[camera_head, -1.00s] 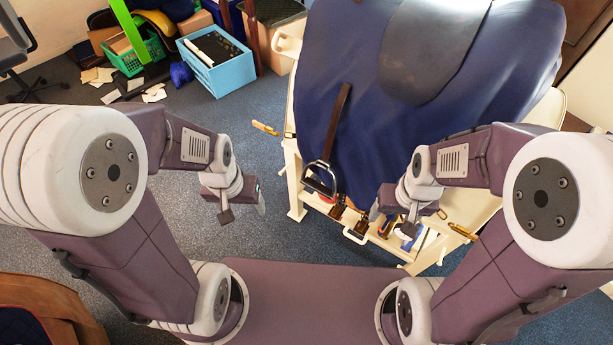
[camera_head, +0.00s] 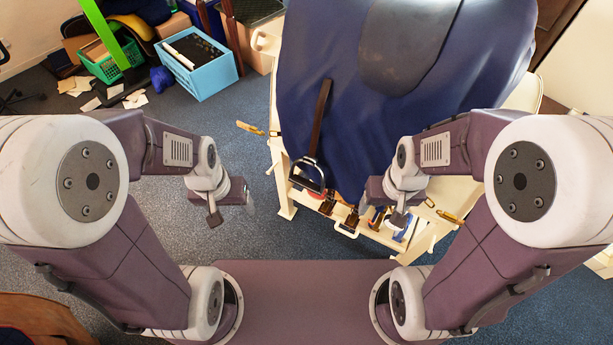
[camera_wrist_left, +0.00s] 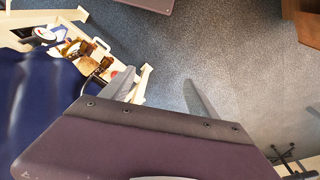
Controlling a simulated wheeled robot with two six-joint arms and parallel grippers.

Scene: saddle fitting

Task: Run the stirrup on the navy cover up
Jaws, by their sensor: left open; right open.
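The navy cover (camera_head: 345,130) drapes over a cream stand. A dark brown strap (camera_head: 321,112) hangs down its left part, with the metal stirrup (camera_head: 308,176) at the strap's lower end, near the cover's bottom edge. My left gripper (camera_head: 249,200) is open and empty, left of the stirrup and apart from it. In the left wrist view its two fingers (camera_wrist_left: 162,92) stand apart over floor, with the navy cover (camera_wrist_left: 35,110) at left. My right gripper (camera_head: 366,207) is open, right of and below the stirrup; its fingertips are partly hidden by its own wrist.
A brass-coloured latch (camera_head: 250,128) sticks out at left. A blue crate (camera_head: 205,75) and a green basket (camera_head: 104,65) stand on the floor at back left.

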